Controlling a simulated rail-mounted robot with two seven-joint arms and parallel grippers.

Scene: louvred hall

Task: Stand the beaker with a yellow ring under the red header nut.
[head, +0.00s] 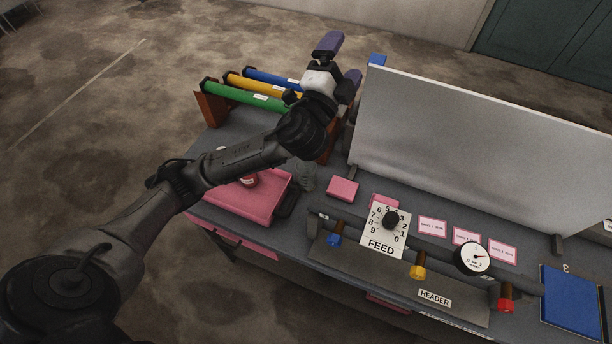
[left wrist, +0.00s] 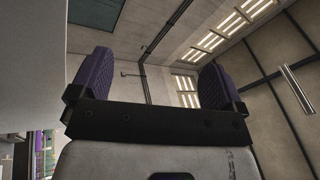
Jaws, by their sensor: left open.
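The red header nut (head: 505,305) is at the right end of the header (head: 455,308), near the bench's front edge. A faint clear vessel (head: 306,174) stands behind the pink tray's right end, partly hidden by my arm; I cannot make out a yellow ring on it. My left gripper (head: 340,61) is raised beside the grey panel's left end, open and empty. In the left wrist view its two purple fingers (left wrist: 158,80) stand wide apart with only ceiling and wall beyond. My right gripper is not in view.
A pink tray (head: 232,204) holds a red-and-white item (head: 249,181). A tall grey panel (head: 470,140) stands along the back. Blue (head: 334,240) and yellow (head: 418,272) nuts, a FEED dial (head: 383,235) and a gauge (head: 475,257) line the header. A blue mat (head: 572,302) lies right.

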